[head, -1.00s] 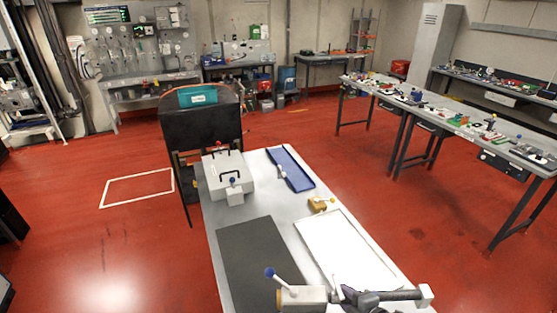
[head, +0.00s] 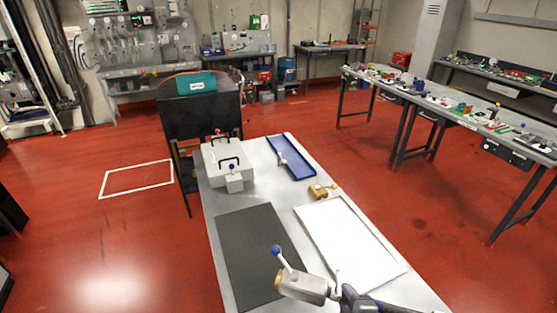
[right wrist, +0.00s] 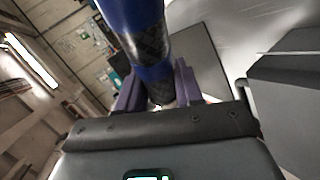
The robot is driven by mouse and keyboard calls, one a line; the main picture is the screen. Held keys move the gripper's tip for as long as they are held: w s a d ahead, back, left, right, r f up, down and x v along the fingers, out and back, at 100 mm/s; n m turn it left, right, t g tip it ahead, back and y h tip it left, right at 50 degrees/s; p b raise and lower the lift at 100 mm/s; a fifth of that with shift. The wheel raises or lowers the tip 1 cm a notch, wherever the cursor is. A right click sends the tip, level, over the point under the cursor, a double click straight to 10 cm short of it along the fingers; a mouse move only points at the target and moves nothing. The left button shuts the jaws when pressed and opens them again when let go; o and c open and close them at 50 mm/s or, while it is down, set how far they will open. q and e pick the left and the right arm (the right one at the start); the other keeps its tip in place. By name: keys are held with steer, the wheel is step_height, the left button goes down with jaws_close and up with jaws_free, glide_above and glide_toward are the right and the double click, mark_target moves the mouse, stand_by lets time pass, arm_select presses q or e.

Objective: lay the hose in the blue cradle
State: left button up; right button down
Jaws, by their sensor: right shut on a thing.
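The long blue cradle (head: 300,168) lies at the far right of the near table in the head view; its bed looks empty. My right gripper (head: 346,296) is at the bottom of the head view, near the table's front. Its purple fingers (right wrist: 155,95) are shut on a thick blue cylinder with dark bands, which looks like the hose (right wrist: 152,70). A pale block (head: 303,287) with a blue-knobbed lever shows right beside the gripper in the head view; I cannot tell how it joins the held thing. My left gripper is out of view.
A dark mat (head: 250,245) and a white tray (head: 345,240) lie between my gripper and the cradle. A white box (head: 222,163) with black handles stands at the far left. A small yellow-brown block (head: 318,191) sits between cradle and tray.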

steer(key=shift+s+d+r+m+h, duration=0.1)
steer(key=shift+d+r+m+h, duration=0.5)
steer(key=shift+r, duration=0.25)
steer(key=shift+d+r, duration=0.1)
steer(key=shift+d, duration=0.35)
steer(key=shift+s+d, duration=0.15)
steer(key=shift+d, duration=0.2)
steer(key=shift+s+r+p, duration=0.1)
steer(key=shift+r+p, duration=0.25)
steer(key=shift+p, duration=0.25)
steer(key=s+r+p, duration=0.4)
steer(key=r+p, duration=0.6)
steer(key=p, duration=0.1)
steer(key=s+r+p, duration=0.4)
steer(key=r+p, duration=0.6)
steer(key=p, duration=0.2)
steer(key=shift+s+r+p, duration=0.2)
steer(key=shift+r+p, duration=0.1)
steer(key=shift+a+h, duration=0.1)
steer(key=shift+h, duration=0.2)
